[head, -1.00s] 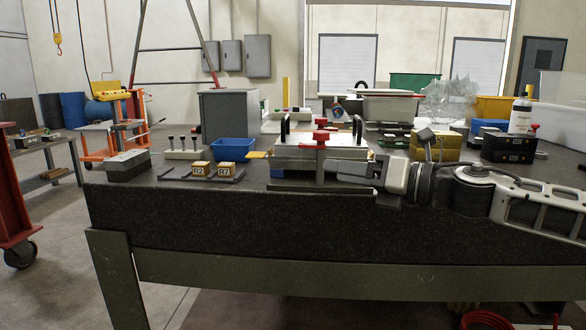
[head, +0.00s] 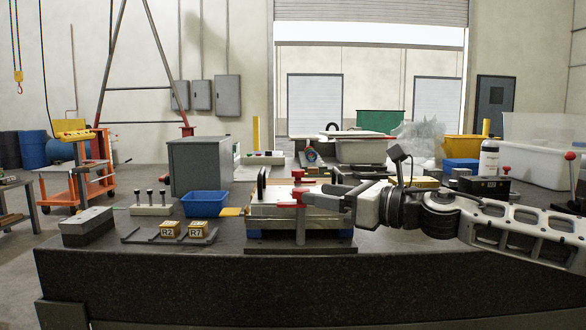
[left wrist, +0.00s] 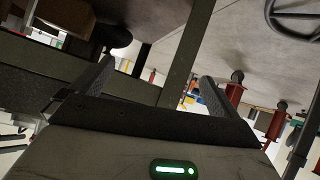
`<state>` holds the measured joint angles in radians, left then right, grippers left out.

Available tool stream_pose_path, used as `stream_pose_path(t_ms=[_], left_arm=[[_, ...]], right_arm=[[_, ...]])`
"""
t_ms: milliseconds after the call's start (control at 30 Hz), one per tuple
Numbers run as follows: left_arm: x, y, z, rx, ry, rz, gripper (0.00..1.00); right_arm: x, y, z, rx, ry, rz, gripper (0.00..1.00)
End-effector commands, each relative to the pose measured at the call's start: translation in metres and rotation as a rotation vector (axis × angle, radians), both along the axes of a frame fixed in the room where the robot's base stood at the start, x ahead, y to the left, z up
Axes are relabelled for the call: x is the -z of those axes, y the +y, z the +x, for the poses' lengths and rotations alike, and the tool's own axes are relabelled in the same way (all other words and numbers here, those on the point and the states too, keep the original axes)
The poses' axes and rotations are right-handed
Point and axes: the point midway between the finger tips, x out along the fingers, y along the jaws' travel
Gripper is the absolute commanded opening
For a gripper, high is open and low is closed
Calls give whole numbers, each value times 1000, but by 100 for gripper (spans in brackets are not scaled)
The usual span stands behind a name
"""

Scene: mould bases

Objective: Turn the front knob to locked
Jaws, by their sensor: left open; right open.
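The mould base (head: 270,210) is a pale plate block on a dark base plate at the front of the bench. A red knob (head: 299,194) is at its front side, and another red part (head: 298,174) shows just behind and above it. My right gripper (head: 322,196) comes in from the right, open, with its fingers pointing left close to the front knob. I cannot tell whether they touch it. The knob's marks are too small to read. My left gripper is outside the head view. In the left wrist view it (left wrist: 158,72) is open and empty.
A grey cabinet (head: 198,166) stands behind. A white bottle (head: 489,158) is at the right. The bench front strip is clear.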

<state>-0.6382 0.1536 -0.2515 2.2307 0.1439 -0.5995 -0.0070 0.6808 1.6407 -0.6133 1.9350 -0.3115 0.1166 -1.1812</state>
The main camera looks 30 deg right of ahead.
Motion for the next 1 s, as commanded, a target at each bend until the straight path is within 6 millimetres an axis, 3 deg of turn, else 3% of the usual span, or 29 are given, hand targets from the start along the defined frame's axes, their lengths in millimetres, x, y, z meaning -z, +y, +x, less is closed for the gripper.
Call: stream_pose_path(t_ms=[33,200,400,700,1000], left_arm=[[-16,3,-2,-9,-16,1,100],[-52,11,-6,-36,-78,8,100],[-80,15,-6,-54,-87,10,100],[-84,17,-6,-61,-64,9,100],[-83,17,-6,-61,-62,8,100]], right_arm=[[-6,2,4,-2,0,3,56],[-5,8,15,-2,1,3,56],[-8,18,37,-2,-1,5,56],[-1,30,63,0,0,1,56],[1,31,65,-1,0,0,56]])
